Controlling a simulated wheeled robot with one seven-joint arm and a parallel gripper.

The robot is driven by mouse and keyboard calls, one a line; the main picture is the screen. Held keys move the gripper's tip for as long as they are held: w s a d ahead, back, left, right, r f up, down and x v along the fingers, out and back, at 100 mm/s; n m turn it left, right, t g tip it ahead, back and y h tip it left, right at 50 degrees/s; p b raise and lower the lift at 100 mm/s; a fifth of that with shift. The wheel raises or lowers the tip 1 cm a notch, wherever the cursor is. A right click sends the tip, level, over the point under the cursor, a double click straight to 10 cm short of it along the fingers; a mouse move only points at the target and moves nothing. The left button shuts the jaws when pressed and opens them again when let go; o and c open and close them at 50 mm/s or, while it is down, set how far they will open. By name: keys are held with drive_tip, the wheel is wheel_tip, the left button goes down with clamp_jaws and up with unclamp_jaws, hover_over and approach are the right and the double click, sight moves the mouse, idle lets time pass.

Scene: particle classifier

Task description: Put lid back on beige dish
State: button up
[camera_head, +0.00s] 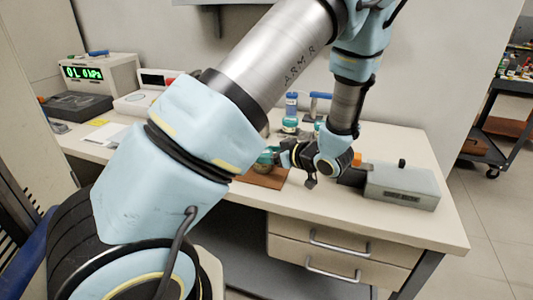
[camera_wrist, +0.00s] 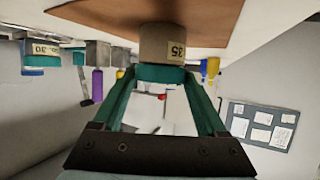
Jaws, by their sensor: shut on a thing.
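The beige dish (camera_wrist: 162,42), labelled 35, stands on a brown board (camera_wrist: 225,18); the wrist view is upside down. A teal lid (camera_wrist: 161,73) lies against the dish's mouth with no clear gap between them; whether it is fully seated I cannot tell. My gripper (camera_wrist: 161,80) is shut on the lid, with a green finger at either side. In the head view my gripper (camera_head: 279,157) is over the board (camera_head: 262,178), next to a teal shape (camera_head: 266,156). My arm hides much of the dish there.
Another teal-lidded container (camera_wrist: 40,60) labelled 30 stands apart to the left in the wrist view. Blue-topped bottles (camera_head: 291,104) stand behind my gripper. A grey box (camera_head: 402,186) is on the right of the table. The table front (camera_head: 320,214) is clear.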

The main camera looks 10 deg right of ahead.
drive_tip(key=shift+f, duration=0.15)
drive_tip(key=o, duration=1.3)
drive_tip(key=shift+c, duration=0.2)
drive_tip(key=shift+d, duration=0.1)
